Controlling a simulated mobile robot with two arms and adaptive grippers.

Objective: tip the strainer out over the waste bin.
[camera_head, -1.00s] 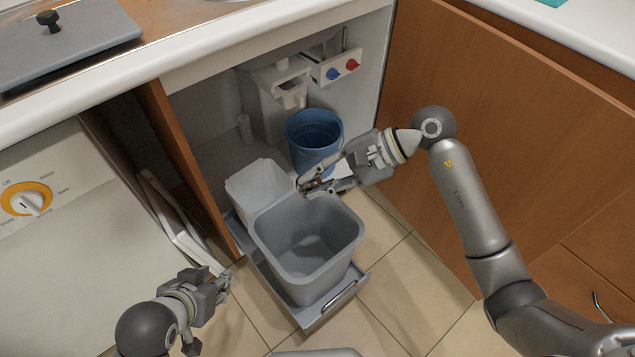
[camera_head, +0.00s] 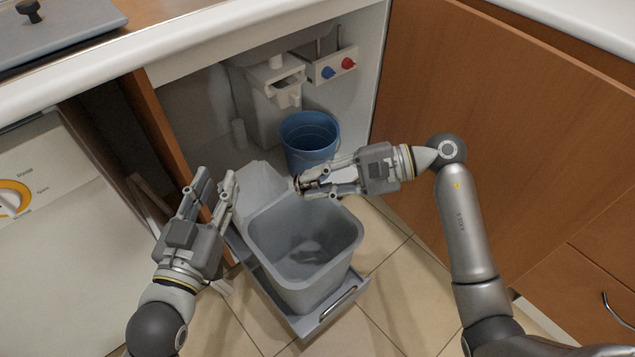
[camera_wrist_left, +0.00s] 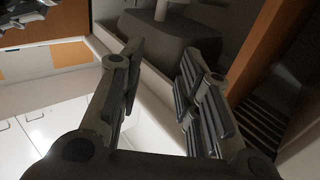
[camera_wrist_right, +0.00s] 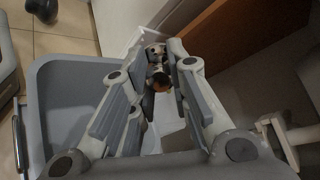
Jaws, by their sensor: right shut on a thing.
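My right gripper (camera_head: 312,187) is shut on the strainer (camera_head: 299,184), a small dark metallic piece at its fingertips. In the right wrist view the strainer (camera_wrist_right: 157,72) sits between the fingertips, with a brownish-orange patch at its lower end. It is above the back rim of the waste bin (camera_head: 318,285), a large grey open bin, near where it meets a smaller pale bin. The bin also shows in the right wrist view (camera_wrist_right: 62,95). My left gripper (camera_head: 217,177) is open and empty, left of the bins, fingers pointing toward the cupboard.
The smaller pale bin (camera_head: 262,178) stands behind the waste bin on the pull-out drawer (camera_head: 312,322). A blue bucket (camera_head: 310,138) stands inside the cupboard, behind my right gripper. Open wooden doors (camera_head: 470,130) and the white counter edge (camera_head: 190,45) border the space. The tiled floor at front right is clear.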

